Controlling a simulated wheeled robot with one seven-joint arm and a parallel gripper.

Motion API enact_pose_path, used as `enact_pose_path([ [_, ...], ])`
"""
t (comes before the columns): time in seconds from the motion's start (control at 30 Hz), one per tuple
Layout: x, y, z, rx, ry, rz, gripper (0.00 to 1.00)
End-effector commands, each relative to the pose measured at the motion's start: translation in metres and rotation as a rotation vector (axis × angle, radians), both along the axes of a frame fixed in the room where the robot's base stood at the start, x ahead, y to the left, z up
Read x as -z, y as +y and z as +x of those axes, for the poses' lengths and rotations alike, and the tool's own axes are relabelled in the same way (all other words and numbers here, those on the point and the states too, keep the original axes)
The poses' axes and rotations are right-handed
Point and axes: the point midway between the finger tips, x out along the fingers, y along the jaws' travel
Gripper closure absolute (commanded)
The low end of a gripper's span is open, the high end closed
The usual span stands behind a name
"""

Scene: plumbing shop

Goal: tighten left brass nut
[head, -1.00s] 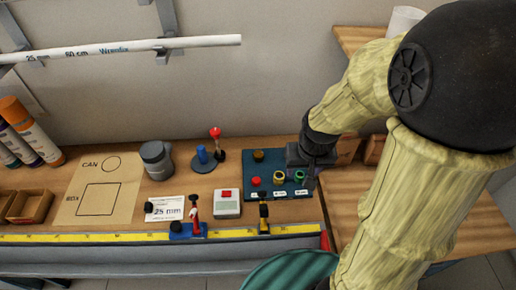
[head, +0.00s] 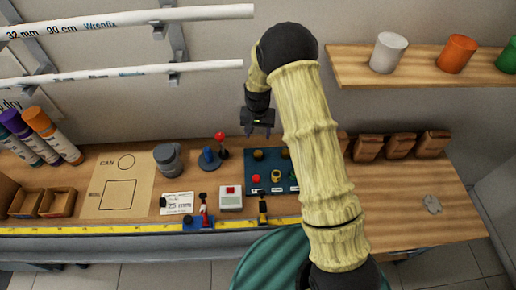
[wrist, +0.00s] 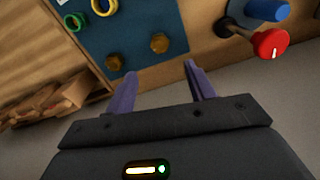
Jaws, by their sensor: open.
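Two brass nuts sit on a dark blue-green panel (head: 270,187) on the bench. The left brass nut (head: 258,154) is just below my gripper (head: 259,133) in the head view. The right brass nut (head: 285,152) is partly behind my arm. In the wrist view the left nut (wrist: 159,43) lies beyond the gap between my fingertips (wrist: 160,70), and the other nut (wrist: 114,63) is close to the fingertip at picture left. My gripper is open and empty, raised above the back of the panel and apart from both nuts.
Red, yellow (head: 276,176) and green fittings are at the panel's front. Cardboard bins (head: 400,145) stand at the right. White pipes (head: 130,76) hang on the wall at left.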

Motion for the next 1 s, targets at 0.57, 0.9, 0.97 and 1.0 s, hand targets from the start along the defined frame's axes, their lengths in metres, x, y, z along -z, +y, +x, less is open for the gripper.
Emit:
enact_pose_path([
  [0.57, 0.03, -0.001, -0.001, 0.0, 0.003, -0.001, 0.46],
  [0.9, 0.077, -0.001, -0.001, 0.0, 0.003, -0.001, 0.46],
  [0.97, 0.085, -0.001, -0.001, 0.0, 0.002, -0.001, 0.46],
  [1.0, 0.09, -0.001, -0.001, 0.0, 0.002, -0.001, 0.46],
])
